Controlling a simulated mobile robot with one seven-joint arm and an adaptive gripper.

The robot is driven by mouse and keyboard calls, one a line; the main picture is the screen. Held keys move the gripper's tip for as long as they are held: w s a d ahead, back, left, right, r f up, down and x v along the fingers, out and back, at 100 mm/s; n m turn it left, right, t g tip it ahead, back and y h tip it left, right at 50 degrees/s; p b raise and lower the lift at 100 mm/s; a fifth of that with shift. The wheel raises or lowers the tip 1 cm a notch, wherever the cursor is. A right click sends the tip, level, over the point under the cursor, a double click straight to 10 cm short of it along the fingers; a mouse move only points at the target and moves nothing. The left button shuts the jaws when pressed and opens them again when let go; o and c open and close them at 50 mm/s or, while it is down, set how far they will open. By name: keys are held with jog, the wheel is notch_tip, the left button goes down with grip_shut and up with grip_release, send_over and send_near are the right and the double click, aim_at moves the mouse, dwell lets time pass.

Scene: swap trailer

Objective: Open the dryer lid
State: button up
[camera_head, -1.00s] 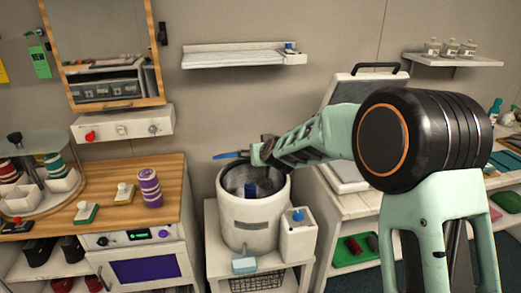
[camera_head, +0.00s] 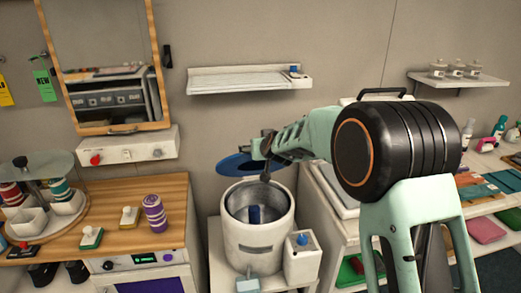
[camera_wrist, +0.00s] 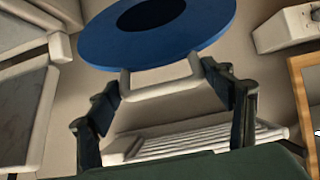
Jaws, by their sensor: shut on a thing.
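The dryer (camera_head: 257,238) is a white round tub with its top open, and a blue spindle (camera_head: 254,214) stands inside it. The dryer lid (camera_head: 234,166), a blue disc, is raised and tilted above the back of the tub, apart from its rim. In the wrist view the lid (camera_wrist: 105,46) shows a dark round centre and a pale U-shaped handle (camera_wrist: 160,92). My gripper (camera_head: 267,150) is at the lid's right edge in the head view. In the wrist view the fingers of my gripper (camera_wrist: 162,76) are on either side of the handle, shut on it.
A white box with a blue knob (camera_head: 302,258) stands right of the dryer. A wooden counter (camera_head: 120,215) with a purple striped roll (camera_head: 154,213) is at the left. A wall shelf (camera_head: 245,80) hangs above and behind the lid. Another shelf (camera_head: 462,79) holds jars.

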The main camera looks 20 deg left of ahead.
jog(key=shift+w+r, duration=0.2)
jog(key=shift+c, duration=0.2)
jog(key=o, duration=1.4)
jog(key=shift+d, duration=0.1)
jog(key=shift+s, duration=0.15)
jog(key=v, duration=1.1)
jog(key=shift+s+d+r, duration=0.1)
jog(key=shift+s+d, duration=0.2)
